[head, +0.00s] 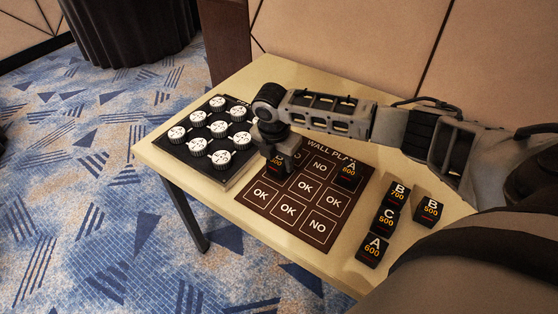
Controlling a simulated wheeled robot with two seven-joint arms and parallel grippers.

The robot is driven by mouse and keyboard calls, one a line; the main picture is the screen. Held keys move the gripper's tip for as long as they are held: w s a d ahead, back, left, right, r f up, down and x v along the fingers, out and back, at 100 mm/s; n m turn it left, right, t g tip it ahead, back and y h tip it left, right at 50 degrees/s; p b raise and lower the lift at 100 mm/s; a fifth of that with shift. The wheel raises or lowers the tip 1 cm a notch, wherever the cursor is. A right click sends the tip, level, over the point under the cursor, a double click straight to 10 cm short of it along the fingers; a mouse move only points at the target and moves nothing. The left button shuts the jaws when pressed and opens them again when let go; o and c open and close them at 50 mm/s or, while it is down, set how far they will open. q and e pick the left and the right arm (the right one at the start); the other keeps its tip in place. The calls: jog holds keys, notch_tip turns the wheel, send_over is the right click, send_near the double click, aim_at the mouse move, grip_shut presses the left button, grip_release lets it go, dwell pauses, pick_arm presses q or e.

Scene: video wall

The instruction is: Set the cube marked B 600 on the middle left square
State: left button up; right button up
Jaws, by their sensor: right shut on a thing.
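My right gripper (277,154) points down over the left side of the dark wall plan mat (243,197). It is shut on a small black cube (276,167) with orange digits. The letter on this cube is mostly covered by the fingers, so I cannot read its full mark. The cube is at the middle left square, just above the lower left OK square. I cannot tell if it touches the mat. My left gripper is out of view.
Right of the mat stand the cubes B 700 (398,195), C 500 (386,221), A 600 (372,249) and B 500 (430,211). A black panel (187,155) with several white round knobs lies left of the mat. The table's front edge (250,226) is close to the mat.

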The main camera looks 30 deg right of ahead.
aim_at(275, 163)
jog(key=shift+f, duration=0.35)
jog(key=shift+f, duration=0.1)
jog(key=o, duration=1)
notch_tip(275, 163, up, 12)
jog(key=a, duration=0.1)
jog(key=shift+s+a+p, duration=0.35)
jog(key=shift+s, duration=0.05)
